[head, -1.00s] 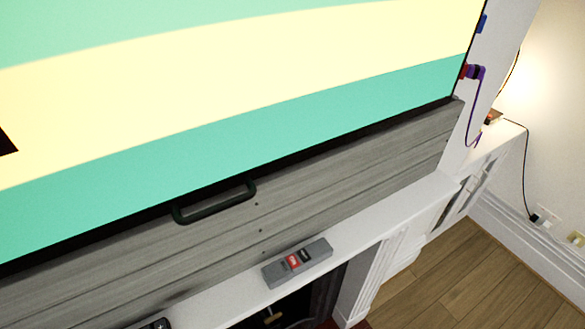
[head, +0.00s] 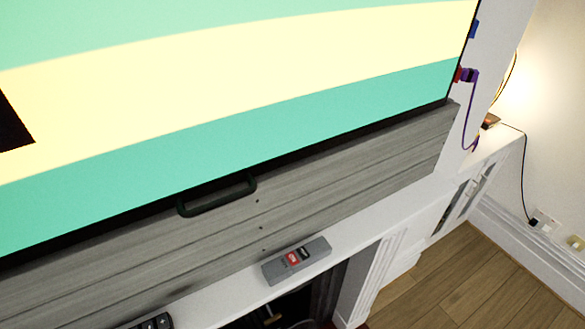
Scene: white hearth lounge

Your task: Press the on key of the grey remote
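The grey remote (head: 318,247) lies on the white mantel shelf, below the grey wood panel, tilted with the shelf's line in the head view. On its top are a red key (head: 293,258) and a black key (head: 305,253) beside it. The labels on the keys are too small to read. Neither of my grippers shows in the head view, so nothing is seen touching the remote.
A large screen (head: 240,90) fills the upper view, with a dark handle (head: 218,196) below its edge. A black object with keys (head: 155,322) lies on the mantel shelf (head: 385,218) at the bottom edge. The shelf beside the remote is clear. A dark fireplace opening is below.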

